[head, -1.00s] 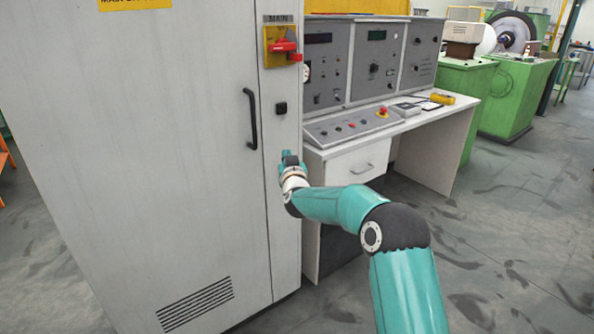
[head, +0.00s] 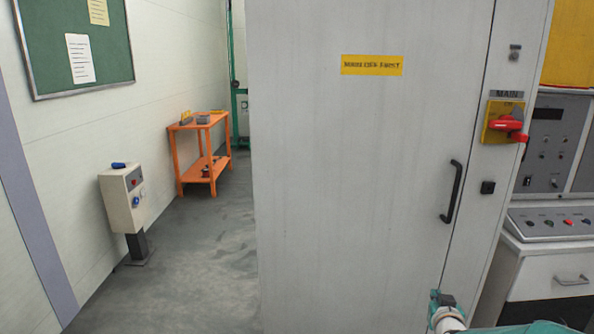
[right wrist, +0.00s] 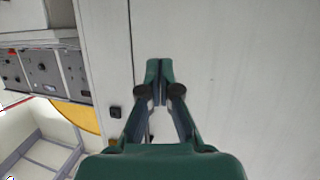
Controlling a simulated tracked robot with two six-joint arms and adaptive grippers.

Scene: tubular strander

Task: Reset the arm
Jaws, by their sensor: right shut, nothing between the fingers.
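My right gripper (head: 437,296) shows at the bottom right of the head view, in front of the large grey cabinet (head: 345,190) and below its black door handle (head: 452,192). Only its end and a bit of the teal arm show there. In the right wrist view the gripper (right wrist: 160,72) points at the cabinet's pale face (right wrist: 240,70), its dark green fingers together with nothing between them. I cannot tell how far the tips are from the cabinet. My left gripper is out of view.
A red main switch (head: 506,124) and a black knob (head: 487,187) sit on the cabinet's right edge. A control desk (head: 552,267) stands at the right. At left are a small pedestal box (head: 123,200) and an orange cart (head: 203,150). Floor between them and the cabinet is clear.

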